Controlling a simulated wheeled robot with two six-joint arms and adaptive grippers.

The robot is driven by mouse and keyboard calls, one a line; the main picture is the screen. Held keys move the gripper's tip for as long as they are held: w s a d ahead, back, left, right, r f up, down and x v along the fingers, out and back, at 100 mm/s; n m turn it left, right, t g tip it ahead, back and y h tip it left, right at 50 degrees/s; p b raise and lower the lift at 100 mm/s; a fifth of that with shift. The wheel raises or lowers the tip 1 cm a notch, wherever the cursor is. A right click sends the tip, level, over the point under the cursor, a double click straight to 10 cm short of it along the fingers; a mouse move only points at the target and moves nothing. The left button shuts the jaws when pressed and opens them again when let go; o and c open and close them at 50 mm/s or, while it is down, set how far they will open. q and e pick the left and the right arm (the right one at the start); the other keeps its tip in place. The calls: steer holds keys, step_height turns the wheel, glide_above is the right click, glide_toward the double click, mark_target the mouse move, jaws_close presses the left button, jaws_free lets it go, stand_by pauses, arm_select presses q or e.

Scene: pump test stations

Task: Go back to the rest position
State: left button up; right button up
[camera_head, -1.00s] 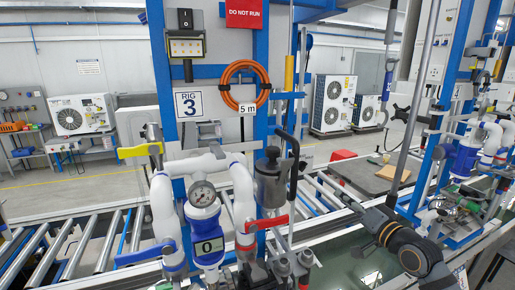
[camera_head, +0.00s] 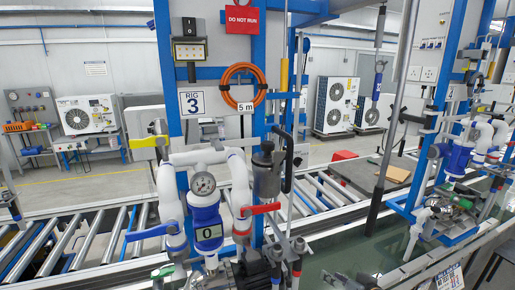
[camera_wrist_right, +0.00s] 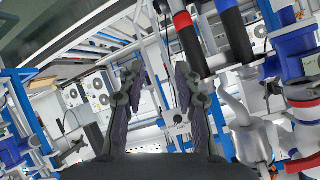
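My right gripper (camera_wrist_right: 158,95) shows in the right wrist view with its two dark, ridged fingers spread apart. It is open, with nothing between the fingers. White pipework with red and blue parts lies to the right of it in that view. In the head view, I cannot make out my right gripper clearly; a dark shape at the bottom edge, right of the pump, is too cut off to tell. My left gripper is not clearly visible in either view.
A second rig (camera_head: 460,158) stands at right. Open floor (camera_head: 90,187) lies beyond.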

steer(key=s+d+f+n+g+h, duration=0.15)
steer(key=s+f+g, duration=0.35)
steer(key=s, duration=0.6)
steer(key=s+d+f+n+g+h, duration=0.1)
steer(key=s+f+g+h, duration=0.2)
steer(key=s+f, duration=0.65)
steer(key=s+d+f+b, duration=0.1)
steer(key=s+f+b, duration=0.1)
steer(key=f, duration=1.1)
steer(key=s+d+f+b, duration=0.1)
steer(key=d+f, duration=0.1)
steer(key=f, duration=1)
arm_select(q)
step_height(320, 180, down, 6)
steer(key=b, duration=0.3)
steer(key=shift+d+f, duration=0.15)
arm_select(e)
steer(key=s+f+g, duration=0.2)
steer(key=s+f, duration=1.7)
steer(key=f, duration=0.2)
steer(key=shift+s+d+m, duration=0.25)
steer(key=shift+d+m, duration=0.1)
steer(key=shift+d, duration=0.1)
arm_select(q)
steer(key=shift+s, duration=0.1)
